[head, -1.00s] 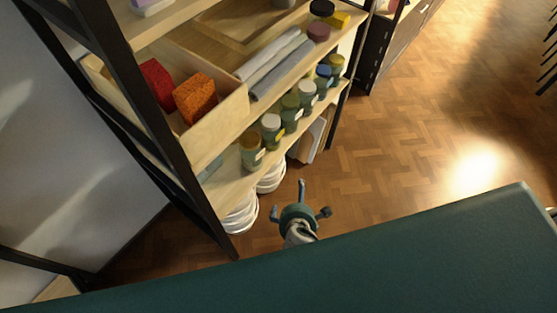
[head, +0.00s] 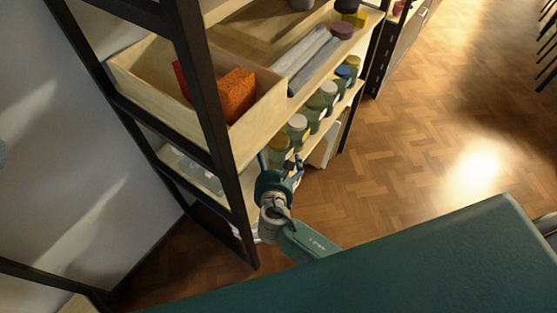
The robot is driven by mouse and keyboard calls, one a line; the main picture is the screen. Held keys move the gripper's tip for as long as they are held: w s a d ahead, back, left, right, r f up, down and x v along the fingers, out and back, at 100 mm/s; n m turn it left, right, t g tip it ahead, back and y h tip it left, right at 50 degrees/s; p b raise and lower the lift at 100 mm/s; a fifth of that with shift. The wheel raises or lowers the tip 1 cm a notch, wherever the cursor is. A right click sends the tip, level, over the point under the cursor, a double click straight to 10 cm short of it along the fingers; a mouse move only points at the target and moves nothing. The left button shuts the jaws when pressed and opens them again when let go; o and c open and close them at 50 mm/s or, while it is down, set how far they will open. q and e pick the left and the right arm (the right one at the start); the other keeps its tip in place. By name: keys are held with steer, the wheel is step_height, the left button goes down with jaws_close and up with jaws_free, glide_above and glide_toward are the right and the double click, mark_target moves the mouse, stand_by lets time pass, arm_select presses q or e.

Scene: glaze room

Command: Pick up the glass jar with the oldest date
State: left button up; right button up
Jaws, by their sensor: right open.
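Several glass jars stand in a row along the front of a lower shelf in the head view. The nearest jar (head: 279,147) has a yellow-brown lid. Beside it are a pale-lidded jar (head: 298,130), a green-lidded jar (head: 315,112), another pale-lidded jar (head: 329,94), a blue-lidded jar (head: 341,77) and a yellow-lidded jar (head: 353,64). Any dates on their labels are too small to read. My right gripper (head: 281,164) is open, its fingers just in front of the nearest jar and partly covering it. I cannot tell whether they touch. My left gripper is not in view.
A wooden box (head: 262,112) with an orange block (head: 236,93) and a red block sits on the shelf above the jars. Grey rolls (head: 306,58) lie beside it. A black rack post (head: 222,130) stands left of my gripper. The parquet floor (head: 400,140) at right is clear.

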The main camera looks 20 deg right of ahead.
steer(key=shift+x, duration=1.55)
steer(key=shift+s, duration=0.1)
steer(key=c, duration=1.9)
steer(key=shift+r, duration=0.1)
steer(key=shift+c, duration=0.9)
